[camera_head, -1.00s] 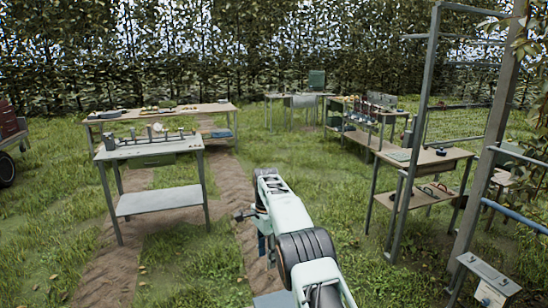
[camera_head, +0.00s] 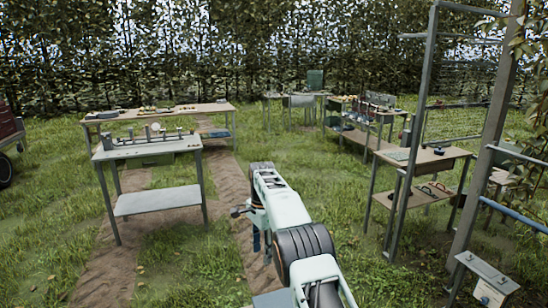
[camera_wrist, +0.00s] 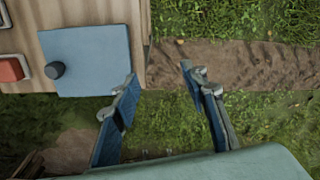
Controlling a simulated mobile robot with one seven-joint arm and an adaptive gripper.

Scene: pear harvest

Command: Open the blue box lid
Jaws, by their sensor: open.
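A flat blue square lid (camera_wrist: 88,60) with a dark round knob (camera_wrist: 55,70) shows at the left of the wrist view, on a wooden surface near its edge. It looks closed, and any box under it is hidden. My gripper (camera_wrist: 158,80) is open and empty, its two blue-grey fingers wide apart. In the picture it lies to the right of the lid, with the left fingertip near the lid's lower right corner and grass and dirt behind. In the head view a small blue item (camera_head: 218,133) lies on the back left table's lower shelf; I cannot tell if it is the same.
A red block (camera_wrist: 12,69) lies left of the lid. In the head view a grey metal table (camera_head: 155,202) stands at left, with a long wooden table (camera_head: 190,110) behind it. A bench with a frame (camera_head: 425,155) stands at right. Grass lies between.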

